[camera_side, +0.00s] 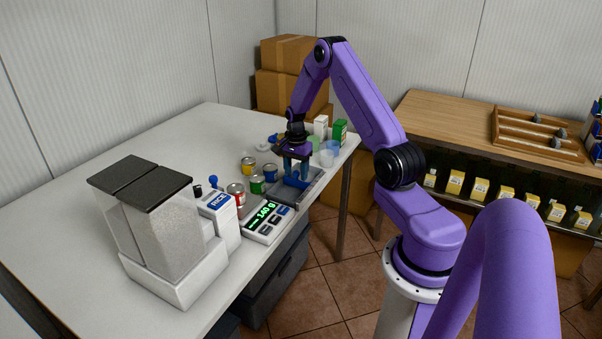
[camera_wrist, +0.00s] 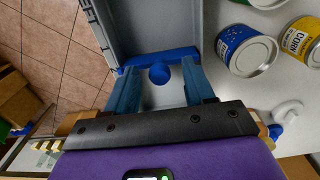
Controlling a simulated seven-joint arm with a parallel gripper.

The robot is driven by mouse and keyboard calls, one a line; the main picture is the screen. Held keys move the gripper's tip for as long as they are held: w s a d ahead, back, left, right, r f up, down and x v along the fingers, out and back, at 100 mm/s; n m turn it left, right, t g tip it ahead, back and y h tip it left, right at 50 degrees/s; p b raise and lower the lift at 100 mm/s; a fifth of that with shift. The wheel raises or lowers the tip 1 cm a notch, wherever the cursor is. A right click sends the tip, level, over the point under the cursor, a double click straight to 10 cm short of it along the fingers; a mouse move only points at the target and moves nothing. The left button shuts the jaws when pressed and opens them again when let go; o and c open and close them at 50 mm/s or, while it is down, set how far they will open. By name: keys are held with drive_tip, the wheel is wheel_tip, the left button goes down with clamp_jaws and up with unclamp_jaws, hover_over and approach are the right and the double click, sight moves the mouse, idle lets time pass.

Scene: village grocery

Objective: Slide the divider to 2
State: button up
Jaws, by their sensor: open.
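The blue divider (camera_wrist: 185,53) with a round knob (camera_wrist: 160,73) spans the grey tray (camera_wrist: 150,22) in the wrist view. In the side view the divider (camera_side: 297,184) shows low inside the tray (camera_side: 312,190), below my gripper (camera_side: 293,168). My gripper (camera_wrist: 159,72) is open, with its two fingers on either side of the knob. I cannot tell whether either finger touches it. No number marks are readable on the tray.
Several cans, including a blue can (camera_wrist: 248,50) and a yellow corn can (camera_wrist: 302,40), stand beside the tray. A scale reading 140 g (camera_side: 262,216) sits at the tray's near end. Cups (camera_side: 327,157) and cartons (camera_side: 340,132) stand beyond my gripper.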

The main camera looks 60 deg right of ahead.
sight(294, 172)
drive_tip(key=shift+r, duration=3.4)
drive_tip(key=shift+w+a+r, duration=0.15)
drive_tip(key=shift+a, duration=0.2)
drive_tip(key=s+a+r+n, duration=0.25)
drive_tip(key=a+n, duration=0.25)
drive_tip(key=a, duration=0.4)
drive_tip(key=s+a+r+n, duration=0.1)
drive_tip(key=a+r+n, duration=0.35)
drive_tip(key=a, duration=0.55)
drive_tip(key=s+a+r+n, duration=0.25)
drive_tip(key=a+n, duration=0.25)
drive_tip(key=a, duration=0.4)
drive_tip(key=s+a+r+n, duration=0.1)
drive_tip(key=s+a+n, duration=0.2)
drive_tip(key=s+n, duration=0.5)
drive_tip(key=s+a+r+n, duration=0.2)
drive_tip(key=s+a+n, duration=0.2)
drive_tip(key=s+n, duration=0.4)
drive_tip(key=s, duration=0.6)
drive_tip(key=shift+s+a, duration=0.2)
drive_tip(key=shift+s, duration=0.2)
